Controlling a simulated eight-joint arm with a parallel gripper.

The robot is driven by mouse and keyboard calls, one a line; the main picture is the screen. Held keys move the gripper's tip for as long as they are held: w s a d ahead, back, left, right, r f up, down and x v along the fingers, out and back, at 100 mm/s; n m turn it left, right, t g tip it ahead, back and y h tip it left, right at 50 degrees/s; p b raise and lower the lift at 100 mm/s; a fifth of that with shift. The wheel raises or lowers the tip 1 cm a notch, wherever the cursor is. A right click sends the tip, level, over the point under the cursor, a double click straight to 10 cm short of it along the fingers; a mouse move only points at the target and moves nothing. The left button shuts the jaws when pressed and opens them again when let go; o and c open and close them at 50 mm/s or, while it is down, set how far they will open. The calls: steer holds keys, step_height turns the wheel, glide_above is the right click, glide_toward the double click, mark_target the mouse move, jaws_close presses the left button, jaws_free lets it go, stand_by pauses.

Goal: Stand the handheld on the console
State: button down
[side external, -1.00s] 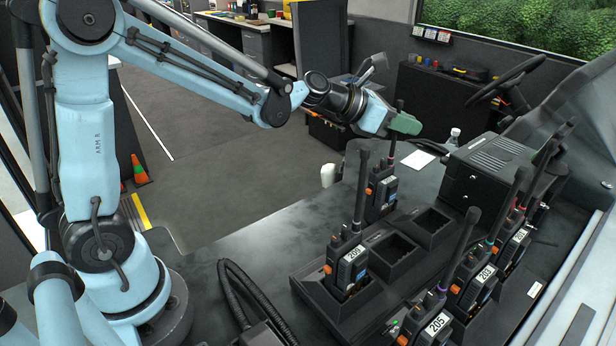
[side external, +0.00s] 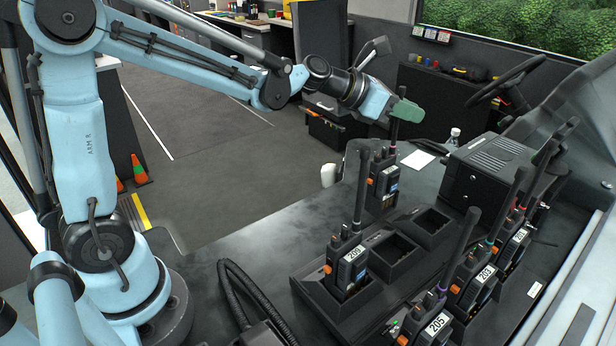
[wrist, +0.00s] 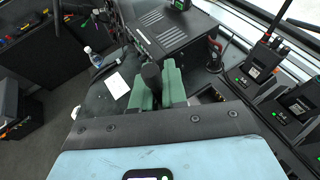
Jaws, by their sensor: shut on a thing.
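The handheld (side external: 384,178) is a black radio with an orange button and a blue-lit screen. It is upright, behind the charger rack. My gripper (side external: 398,112) has green fingers shut on its antenna near the top. In the wrist view the fingers (wrist: 158,88) close on the dark antenna tip (wrist: 152,74); the radio's body is hidden below. I cannot tell whether its base touches the dark console top (side external: 270,232).
The charger rack (side external: 318,298) has two empty slots and holds radio 209 (side external: 350,264). Several radios, including 205 (side external: 437,325), stand at the right. A black box (side external: 485,175), bottle (side external: 452,139), paper (side external: 418,160) and white cup (side external: 328,175) stand nearby. The left console top is clear.

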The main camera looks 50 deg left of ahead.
steer(key=s+d+r, duration=0.7)
steer(key=d+r, duration=0.1)
steer(key=d, duration=0.1)
steer(key=s+a+f, duration=0.2)
steer(key=s+a, duration=1.2)
steer(key=a, duration=0.3)
step_height(320, 180, down, 8)
steer(key=shift+f, duration=0.15)
steer(key=c, duration=1.2)
jaws_free()
steer(key=shift+o, duration=0.2)
